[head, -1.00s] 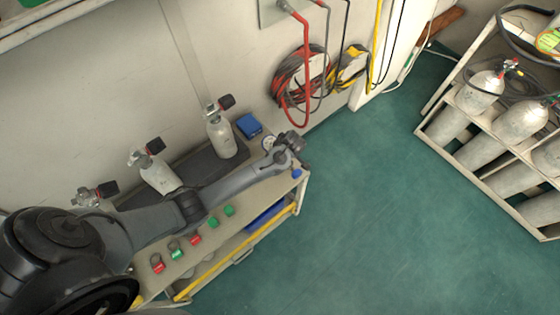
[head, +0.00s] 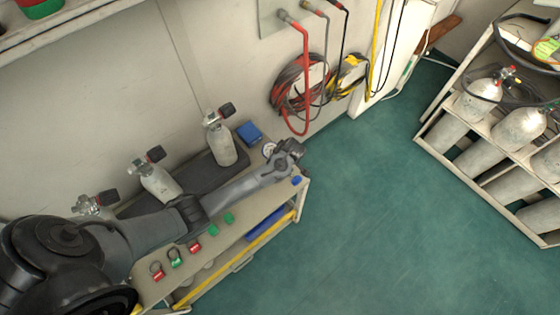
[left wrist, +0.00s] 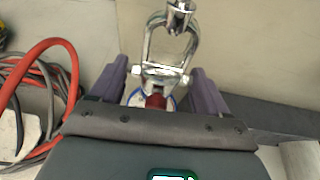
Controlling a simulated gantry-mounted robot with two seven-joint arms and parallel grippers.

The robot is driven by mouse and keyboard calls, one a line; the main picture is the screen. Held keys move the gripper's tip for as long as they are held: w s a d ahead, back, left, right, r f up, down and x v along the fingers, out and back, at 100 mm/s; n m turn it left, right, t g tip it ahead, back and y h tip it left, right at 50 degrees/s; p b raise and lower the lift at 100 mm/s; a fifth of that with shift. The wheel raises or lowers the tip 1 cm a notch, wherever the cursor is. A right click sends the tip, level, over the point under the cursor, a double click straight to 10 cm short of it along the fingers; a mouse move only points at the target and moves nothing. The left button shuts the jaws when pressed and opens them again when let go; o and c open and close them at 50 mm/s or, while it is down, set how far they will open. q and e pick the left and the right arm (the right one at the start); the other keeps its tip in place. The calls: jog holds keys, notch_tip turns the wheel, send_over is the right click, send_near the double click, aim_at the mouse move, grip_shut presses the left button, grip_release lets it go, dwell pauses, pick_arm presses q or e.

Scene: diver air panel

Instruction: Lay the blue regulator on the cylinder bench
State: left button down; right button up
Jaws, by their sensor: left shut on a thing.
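My left gripper (head: 293,148) is above the far right end of the cylinder bench (head: 200,262). In the left wrist view, its two purple-grey fingers (left wrist: 165,88) are shut on a chrome yoke fitting (left wrist: 165,72). A red part and a white disc with a blue edge show just below the yoke, partly hidden by the gripper body. I cannot make out a blue regulator body between the fingers. A small blue piece (head: 297,181) shows at the bench's right end, below the gripper. My right gripper is not in view.
Several grey cylinders (head: 221,143) with valves stand along the bench's back. A blue box (head: 249,132) and a round gauge (head: 268,149) are near the gripper. Red and green pieces (head: 175,258) line the front. Hoses (head: 303,85) hang on the wall. A cylinder rack (head: 490,150) stands right.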

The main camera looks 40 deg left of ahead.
pick_arm(q)
jog(key=shift+f, duration=0.15)
jog(key=shift+f, duration=0.35)
jog(key=shift+f, duration=0.15)
jog(key=shift+w, duration=0.1)
dwell(0.7)
jog(key=shift+f+b, duration=0.3)
jog(key=shift+f, duration=0.4)
dwell(0.4)
jog(key=shift+p, duration=0.3)
dwell(0.4)
jog(key=shift+f, duration=0.15)
dwell(0.5)
jog(key=shift+f, duration=0.3)
